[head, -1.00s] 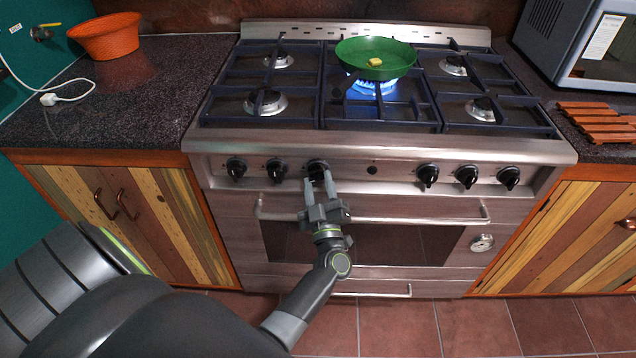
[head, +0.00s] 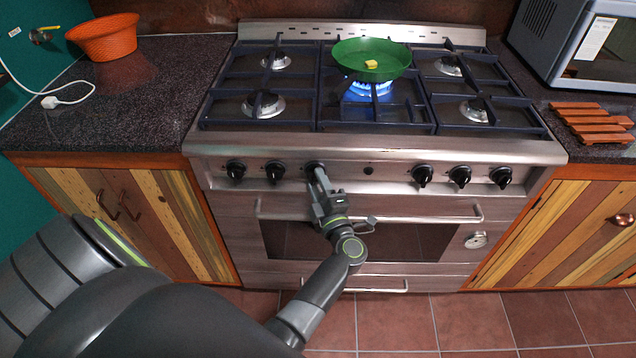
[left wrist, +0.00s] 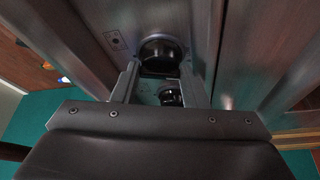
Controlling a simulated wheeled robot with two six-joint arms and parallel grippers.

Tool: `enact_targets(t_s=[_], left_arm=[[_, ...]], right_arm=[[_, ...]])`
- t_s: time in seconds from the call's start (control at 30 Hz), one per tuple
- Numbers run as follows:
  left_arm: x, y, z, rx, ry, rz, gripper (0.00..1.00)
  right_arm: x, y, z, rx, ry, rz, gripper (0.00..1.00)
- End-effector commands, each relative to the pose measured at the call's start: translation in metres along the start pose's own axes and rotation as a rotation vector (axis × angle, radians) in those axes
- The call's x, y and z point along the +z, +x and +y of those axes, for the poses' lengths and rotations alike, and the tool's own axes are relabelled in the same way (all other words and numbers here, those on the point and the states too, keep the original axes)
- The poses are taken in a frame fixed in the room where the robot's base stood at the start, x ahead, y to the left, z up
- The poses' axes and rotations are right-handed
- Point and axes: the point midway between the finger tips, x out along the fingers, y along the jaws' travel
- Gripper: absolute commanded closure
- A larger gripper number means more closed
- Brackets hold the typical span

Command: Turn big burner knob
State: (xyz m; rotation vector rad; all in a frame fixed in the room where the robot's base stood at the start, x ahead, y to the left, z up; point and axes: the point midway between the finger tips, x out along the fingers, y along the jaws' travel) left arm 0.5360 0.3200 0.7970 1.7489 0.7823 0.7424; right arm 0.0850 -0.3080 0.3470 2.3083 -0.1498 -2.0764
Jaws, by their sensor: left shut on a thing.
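The stove's front panel has a row of black knobs. The third from the left, the knob (head: 314,166) near the middle, is at my left gripper (head: 317,174). The gripper is shut on this knob, with its fingers tilted and turned about it, and they partly hide it. In the left wrist view the dark round knob (left wrist: 161,54) lies at the tips of my two fingers (left wrist: 158,78). A blue flame (head: 368,89) burns under the green pan (head: 372,58) on the centre burner. My right gripper is not in view.
A long oven handle (head: 430,216) runs below the knobs, close under my left gripper. Other knobs stand on both sides, the nearest one (head: 275,172) just to the left. An orange bowl (head: 105,40) sits on the left counter and a wooden rack (head: 592,123) on the right.

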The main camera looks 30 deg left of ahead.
Motion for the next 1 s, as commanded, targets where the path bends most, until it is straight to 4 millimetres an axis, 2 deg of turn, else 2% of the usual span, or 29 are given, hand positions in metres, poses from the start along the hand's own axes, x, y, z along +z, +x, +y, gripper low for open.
enact_targets(t_s=[0.6,0.63,0.77,1.0], left_arm=[[0.0001,-0.0001,-0.0001,-0.016,-0.037,-0.001,0.83],[0.0001,-0.0001,-0.0001,-0.016,-0.037,-0.001,0.56],[0.0,-0.0001,0.0,-0.016,-0.037,-0.001,0.39],[-0.0001,-0.0001,-0.0003,-0.016,-0.036,-0.001,0.39]], right_arm=[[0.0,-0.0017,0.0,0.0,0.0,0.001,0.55],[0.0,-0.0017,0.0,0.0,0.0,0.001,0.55],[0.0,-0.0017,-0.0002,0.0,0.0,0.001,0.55],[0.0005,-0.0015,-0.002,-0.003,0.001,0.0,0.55]])
